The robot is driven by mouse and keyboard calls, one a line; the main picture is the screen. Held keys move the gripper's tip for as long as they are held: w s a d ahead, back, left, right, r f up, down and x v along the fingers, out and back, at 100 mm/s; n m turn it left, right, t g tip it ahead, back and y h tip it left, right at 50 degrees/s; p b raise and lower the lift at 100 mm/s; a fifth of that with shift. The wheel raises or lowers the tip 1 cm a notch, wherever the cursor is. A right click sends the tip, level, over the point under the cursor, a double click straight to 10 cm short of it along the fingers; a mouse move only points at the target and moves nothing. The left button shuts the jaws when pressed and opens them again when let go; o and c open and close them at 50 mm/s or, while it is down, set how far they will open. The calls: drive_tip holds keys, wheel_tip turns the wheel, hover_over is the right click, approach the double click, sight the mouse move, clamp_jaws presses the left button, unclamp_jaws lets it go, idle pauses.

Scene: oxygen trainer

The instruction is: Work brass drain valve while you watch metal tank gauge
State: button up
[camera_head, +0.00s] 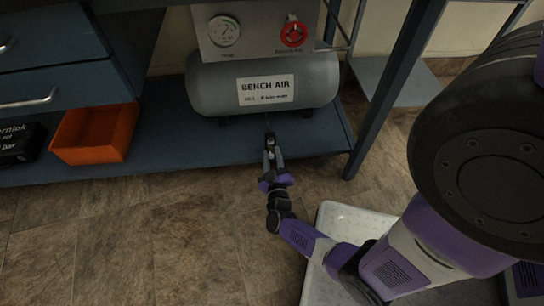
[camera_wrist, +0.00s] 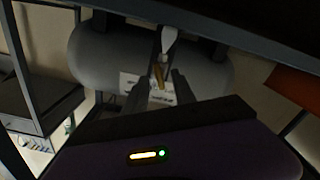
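The grey metal tank (camera_head: 262,84), labelled BENCH AIR, lies on the lower shelf. Its round white tank gauge (camera_head: 224,31) is on the panel above, at the left; the needle is too small to read. My gripper (camera_head: 270,143) is in front of and below the tank. In the wrist view my gripper (camera_wrist: 158,92) has its two dark fingers apart. The brass drain valve (camera_wrist: 158,74) shows between and just beyond the fingertips, with a pale grey piece above it. I cannot tell whether either finger touches it. In the head view the valve is hidden or too small to make out.
A red round knob (camera_head: 293,34) is on the panel right of the gauge. An orange bin (camera_head: 95,133) and a black box (camera_head: 20,144) stand left on the blue shelf (camera_head: 185,140). A blue bench leg (camera_head: 385,95) stands right.

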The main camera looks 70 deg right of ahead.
drive_tip(key=shift+d, duration=0.1)
clamp_jaws()
drive_tip(key=m, duration=0.5)
drive_tip(key=shift+m, duration=0.3)
unclamp_jaws()
drive_tip(key=shift+s, duration=0.1)
